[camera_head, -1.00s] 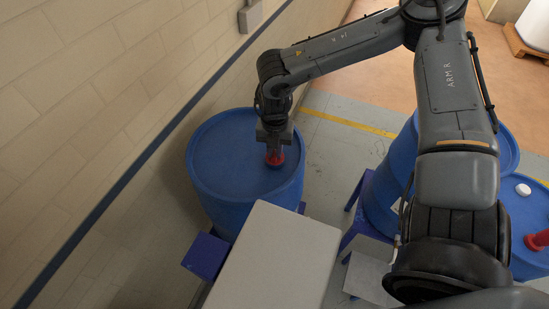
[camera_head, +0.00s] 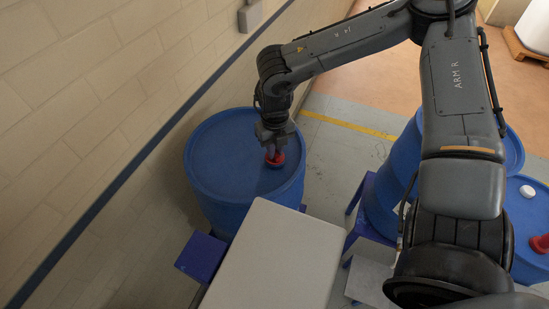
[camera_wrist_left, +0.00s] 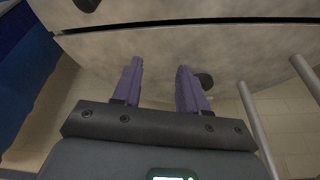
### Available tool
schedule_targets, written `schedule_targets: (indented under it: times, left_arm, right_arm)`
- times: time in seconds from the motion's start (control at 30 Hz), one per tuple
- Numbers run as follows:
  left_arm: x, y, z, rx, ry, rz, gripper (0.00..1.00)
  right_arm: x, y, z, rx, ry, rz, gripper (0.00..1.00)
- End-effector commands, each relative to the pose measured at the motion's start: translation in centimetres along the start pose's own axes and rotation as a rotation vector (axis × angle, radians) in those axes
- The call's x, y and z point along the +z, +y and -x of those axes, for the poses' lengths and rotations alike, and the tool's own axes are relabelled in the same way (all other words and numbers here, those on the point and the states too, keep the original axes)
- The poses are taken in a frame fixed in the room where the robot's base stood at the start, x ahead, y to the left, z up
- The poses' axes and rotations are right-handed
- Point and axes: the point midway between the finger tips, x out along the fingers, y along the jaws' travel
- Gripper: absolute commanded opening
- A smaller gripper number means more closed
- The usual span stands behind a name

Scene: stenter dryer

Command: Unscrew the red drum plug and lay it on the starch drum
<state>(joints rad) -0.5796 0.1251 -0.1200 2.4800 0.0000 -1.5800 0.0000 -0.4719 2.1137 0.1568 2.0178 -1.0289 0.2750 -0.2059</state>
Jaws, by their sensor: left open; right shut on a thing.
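The red drum plug (camera_head: 275,159) is at the top of a blue drum (camera_head: 222,150) beside the wall. My right gripper (camera_head: 273,150) is over that drum, pointing down and shut on the plug. The gripper hides part of the plug, and I cannot tell whether the plug is still seated in the lid. I cannot tell from a label which drum is the starch drum. My left gripper (camera_wrist_left: 158,88) is open and empty in the left wrist view, its purple fingers apart in front of a pale grey panelled surface.
A grey flat-topped box (camera_head: 275,255) stands in front of the drum. More blue drums (camera_head: 405,160) stand at the right, one with a white cap (camera_head: 527,191) and a red fitting (camera_head: 541,243). The brick wall (camera_head: 90,110) runs close along the left.

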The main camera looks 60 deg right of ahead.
Motion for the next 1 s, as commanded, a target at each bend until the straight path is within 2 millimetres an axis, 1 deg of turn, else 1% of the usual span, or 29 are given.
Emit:
schedule_targets:
  times: [0.13, 0.5, 0.57, 0.8, 0.9, 1.0]
  left_arm:
    - [0.1, 0.1, -0.3, 0.001, 0.0, 0.002, 0.43]
    - [0.1, 0.2, -0.4, 0.008, 0.001, 0.01, 0.43]
    - [0.1, 0.2, -0.6, 0.008, 0.001, 0.009, 0.43]
    - [0.4, 0.2, -1.3, 0.006, 0.001, 0.008, 0.43]
    - [0.4, 0.2, -1.4, 0.005, 0.001, 0.006, 0.43]
    - [0.4, 0.1, -1.4, 0.003, 0.0, 0.003, 0.43]
  right_arm:
    - [0.0, 0.0, 0.0, 0.001, 0.0, 0.077, 0.0]
    - [0.0, 0.0, 0.0, 0.0, 0.001, 0.108, 0.0]
    - [0.0, 0.0, -0.1, -0.001, 0.001, 0.153, 0.0]
    - [0.0, 0.0, -0.1, -0.001, 0.0, 0.43, 0.0]
    - [0.0, 0.0, 0.0, 0.0, 0.001, 0.502, 0.0]
    - [0.0, 0.0, 0.1, 0.0, 0.001, 0.531, 0.0]
